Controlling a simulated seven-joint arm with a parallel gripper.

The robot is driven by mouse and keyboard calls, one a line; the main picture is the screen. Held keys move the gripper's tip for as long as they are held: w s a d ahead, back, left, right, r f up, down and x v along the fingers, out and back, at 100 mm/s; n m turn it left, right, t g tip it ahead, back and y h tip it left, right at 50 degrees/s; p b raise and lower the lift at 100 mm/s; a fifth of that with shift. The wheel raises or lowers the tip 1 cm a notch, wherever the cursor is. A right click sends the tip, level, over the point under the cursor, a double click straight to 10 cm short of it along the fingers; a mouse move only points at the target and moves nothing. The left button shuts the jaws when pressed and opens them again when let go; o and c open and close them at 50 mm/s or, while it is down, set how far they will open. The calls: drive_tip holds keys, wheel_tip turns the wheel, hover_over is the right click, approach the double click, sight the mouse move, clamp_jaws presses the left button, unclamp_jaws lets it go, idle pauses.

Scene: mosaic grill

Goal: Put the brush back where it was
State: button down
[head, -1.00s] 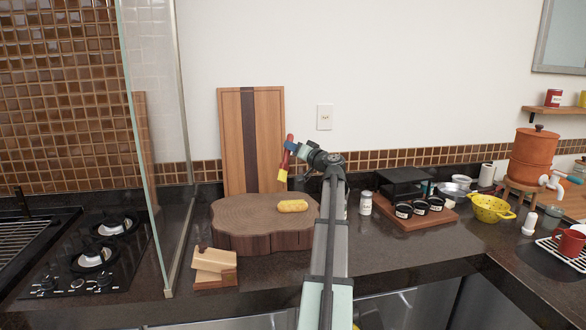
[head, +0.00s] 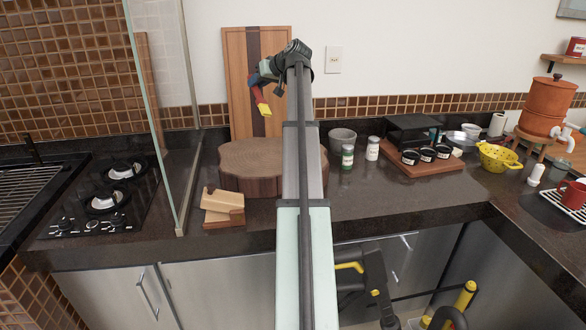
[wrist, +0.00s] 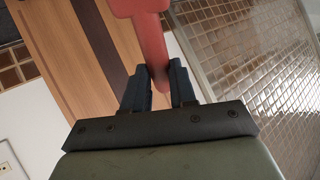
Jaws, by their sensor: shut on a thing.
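My gripper (head: 256,82) is shut on the red handle of the brush. The brush (head: 264,107) hangs tip-down, with its yellow end lowest, in the air in front of the tall striped cutting board (head: 237,95). In the wrist view the red brush handle (wrist: 145,30) passes between the two dark fingers of my gripper (wrist: 158,85). Its yellow end is out of that view. The round wooden block (head: 250,160) stands below on the counter, partly hidden by my arm.
A glass panel (head: 165,100) stands left of the block, beside the stove (head: 105,190). A small wooden stand (head: 224,203) sits in front of the block. Two jars (head: 347,157), a grey cup (head: 342,140) and a black rack (head: 412,128) stand to the right.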

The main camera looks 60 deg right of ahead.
sight(261, 97)
drive_tip(key=f, duration=0.1)
drive_tip(key=s+f+n+g, duration=0.1)
drive_tip(key=f, duration=0.1)
drive_tip(key=a+f+g+y, duration=0.1)
drive_tip(key=f, duration=0.1)
drive_tip(key=shift+s+n, duration=0.35)
drive_tip(key=shift+n, duration=0.05)
drive_tip(key=s+f+n+g, duration=0.3)
drive_tip(key=s+f+g, duration=0.2)
drive_tip(key=s+f, duration=0.4)
drive_tip(key=shift+h, duration=0.4)
drive_tip(key=shift+s+a+f, duration=0.1)
drive_tip(key=shift+s+f, duration=0.05)
drive_tip(key=shift+f, duration=1.4)
drive_tip(key=shift+s+a+f, duration=0.15)
drive_tip(key=shift+s+f, duration=0.05)
drive_tip(key=shift+f, duration=1.4)
drive_tip(key=shift+s+a+f, duration=0.1)
drive_tip(key=shift+s+f, duration=0.05)
drive_tip(key=shift+f, duration=1.4)
drive_tip(key=shift+f, duration=0.1)
drive_tip(key=c, duration=0.9)
unclamp_jaws()
drive_tip(key=v, duration=1.2)
